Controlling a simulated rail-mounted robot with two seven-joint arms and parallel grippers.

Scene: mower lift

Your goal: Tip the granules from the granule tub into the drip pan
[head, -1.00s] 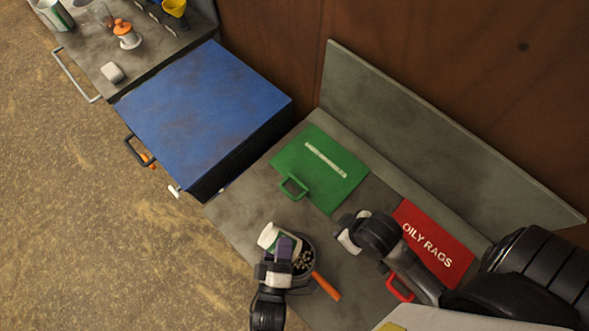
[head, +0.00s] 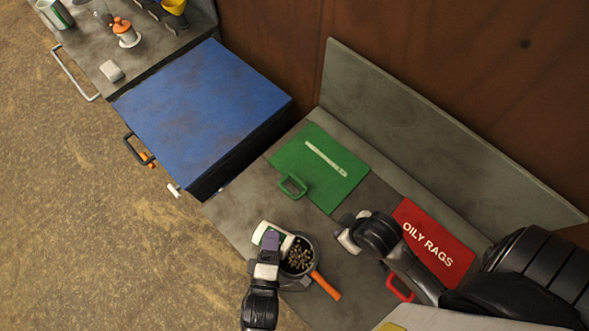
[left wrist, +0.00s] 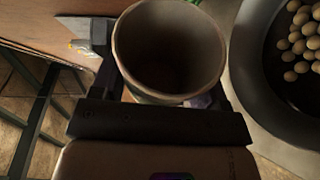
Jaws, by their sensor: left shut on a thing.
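The granule tub (head: 272,236), white with a green band, is held in my left gripper (head: 268,250), tilted at the left rim of the drip pan. In the left wrist view the tub (left wrist: 168,50) shows its open mouth, and its dark inside looks empty. The round dark drip pan (head: 313,246) with an orange handle (head: 326,286) stands on the bench. Pale granules (head: 298,258) lie in it; they also show in the left wrist view (left wrist: 300,45). My right gripper (head: 347,235) is over the bench, right of the pan; its finger gap is unclear.
A green lid with a handle (head: 318,178) lies behind the pan. A red "OILY RAGS" lid (head: 432,243) is at the right, near my right arm. A blue cabinet (head: 205,110) stands at the left. Bare bench (head: 240,212) shows left of the green lid.

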